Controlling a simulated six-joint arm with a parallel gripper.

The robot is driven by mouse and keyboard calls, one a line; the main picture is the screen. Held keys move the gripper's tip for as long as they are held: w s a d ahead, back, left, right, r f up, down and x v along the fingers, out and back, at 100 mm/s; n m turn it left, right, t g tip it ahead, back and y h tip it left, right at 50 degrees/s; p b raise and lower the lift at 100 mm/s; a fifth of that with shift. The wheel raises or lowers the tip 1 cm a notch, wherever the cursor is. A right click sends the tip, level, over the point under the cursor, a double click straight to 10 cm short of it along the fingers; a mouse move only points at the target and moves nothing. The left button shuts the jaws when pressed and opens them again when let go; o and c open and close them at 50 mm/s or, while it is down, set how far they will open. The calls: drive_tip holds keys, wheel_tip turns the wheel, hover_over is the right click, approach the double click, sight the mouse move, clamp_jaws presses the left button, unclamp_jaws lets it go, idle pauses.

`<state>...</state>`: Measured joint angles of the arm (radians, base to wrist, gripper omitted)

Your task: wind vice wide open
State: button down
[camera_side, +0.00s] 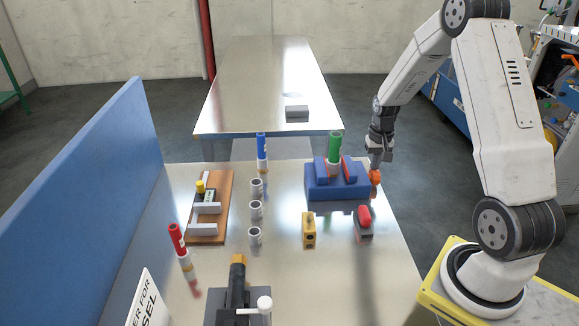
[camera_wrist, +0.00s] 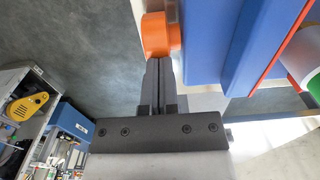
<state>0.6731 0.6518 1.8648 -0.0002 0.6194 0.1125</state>
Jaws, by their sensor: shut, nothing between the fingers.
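The blue vice (camera_side: 337,190) stands on the metal table at the right, with two blue jaws lined in red. A green-topped cylinder (camera_side: 334,147) with a white lower part stands upright between the jaws; I cannot tell whether they touch it. An orange knob (camera_side: 375,177) is on the vice's right side. My gripper (camera_side: 376,164) points down at this knob. In the wrist view, the shut fingers (camera_wrist: 159,62) end right at the orange knob (camera_wrist: 156,36), with nothing between them. The vice body (camera_wrist: 208,40) and part of the green cylinder (camera_wrist: 313,82) show at the right.
A red-topped block (camera_side: 364,222) and a yellow block (camera_side: 309,229) stand in front of the vice. Several grey cups (camera_side: 256,210), a blue marker (camera_side: 262,148), a red marker (camera_side: 178,240) and a wooden rack (camera_side: 212,218) are further left. A blue wall (camera_side: 85,200) bounds the left.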

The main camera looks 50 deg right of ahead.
drive_tip(key=shift+s+a+f, duration=0.2)
drive_tip(key=shift+s+a, duration=0.1)
drive_tip(key=shift+s, duration=0.05)
idle(0.7)
drive_tip(key=shift+w+d+r, duration=0.15)
drive_tip(key=shift+r, duration=1.1)
drive_tip(key=shift+s+a, duration=0.5)
drive_tip(key=shift+a, duration=0.05)
drive_tip(key=shift+r, duration=0.15)
drive_tip(key=shift+r, duration=2.4)
